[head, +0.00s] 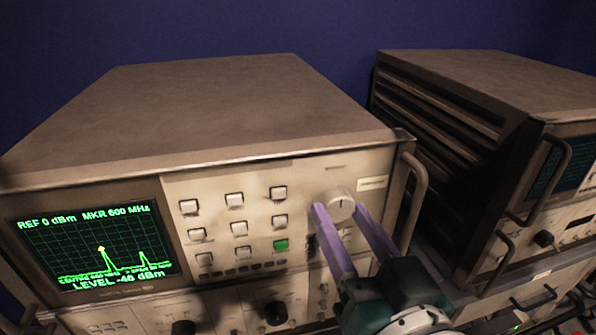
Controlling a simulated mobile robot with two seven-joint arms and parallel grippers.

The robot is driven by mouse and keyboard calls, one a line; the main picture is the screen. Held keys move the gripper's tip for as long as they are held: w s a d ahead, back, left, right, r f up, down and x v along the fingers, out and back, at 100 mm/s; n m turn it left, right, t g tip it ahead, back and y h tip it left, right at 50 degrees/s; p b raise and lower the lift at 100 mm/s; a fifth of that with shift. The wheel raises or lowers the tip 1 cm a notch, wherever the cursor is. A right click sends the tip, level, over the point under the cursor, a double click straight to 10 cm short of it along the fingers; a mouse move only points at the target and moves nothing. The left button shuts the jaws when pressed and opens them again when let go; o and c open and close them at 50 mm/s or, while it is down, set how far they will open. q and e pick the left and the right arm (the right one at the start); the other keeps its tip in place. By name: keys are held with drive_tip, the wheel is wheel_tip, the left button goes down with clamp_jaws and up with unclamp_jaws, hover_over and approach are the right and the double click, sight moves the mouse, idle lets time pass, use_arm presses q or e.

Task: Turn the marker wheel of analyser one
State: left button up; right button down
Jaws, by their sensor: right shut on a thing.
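The analyser (215,110) in front of me is a beige instrument with a lit green screen (95,245) at the left of its face. The marker wheel (341,204) is a round pale knob at the upper right of the panel. My right gripper (340,210) reaches up from below, its two purple fingers shut on the wheel, one on each side. My left gripper is not in view.
Several square buttons, one of them green (281,245), sit just left of the wheel. A metal handle (413,200) stands out at the analyser's right edge, close to my fingers. A second instrument (490,85) stands to the right. A dark blue wall is behind.

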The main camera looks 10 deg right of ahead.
drive_tip(key=m, duration=0.8)
drive_tip(key=shift+a, duration=0.1)
drive_tip(key=m, duration=0.6)
drive_tip(key=shift+m+b, duration=0.3)
drive_tip(key=shift+b, duration=0.1)
drive_tip(key=shift+r+m, duration=0.1)
drive_tip(key=shift+m, duration=1.2)
drive_tip(key=shift+c, duration=1.7)
unclamp_jaws()
